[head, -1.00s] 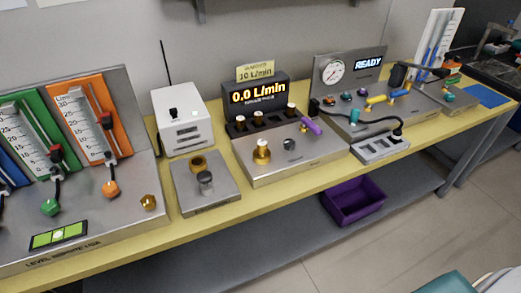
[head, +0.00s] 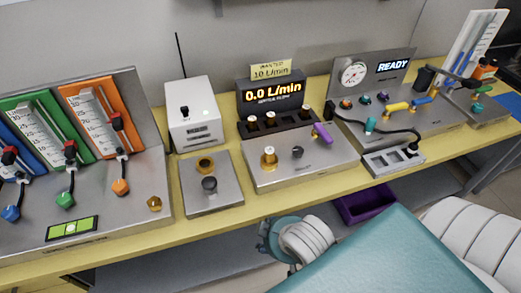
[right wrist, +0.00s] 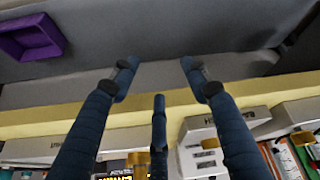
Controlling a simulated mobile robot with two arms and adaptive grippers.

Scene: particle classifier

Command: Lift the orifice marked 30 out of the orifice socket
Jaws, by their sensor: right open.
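A brass socket (head: 269,160) with a pale-topped piece in it stands on the sloped metal panel below the display reading 0.0 L/min. Several small pale-topped pieces sit in a dark rack (head: 278,129) just behind it. I cannot read a 30 on any of them. My right gripper (right wrist: 158,82) is open and empty in the right wrist view, its dark blue fingers spread over the bench's front edge. Brass parts (right wrist: 138,160) show past its fingers near the lower edge. My left gripper is not in view.
A purple handle (head: 322,134) and a dark knob (head: 298,152) are close to the socket. A plate with a brass ring (head: 205,166) lies to its left, a grey slotted tray (head: 392,160) to its right. A purple bin (head: 362,205) is below the bench.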

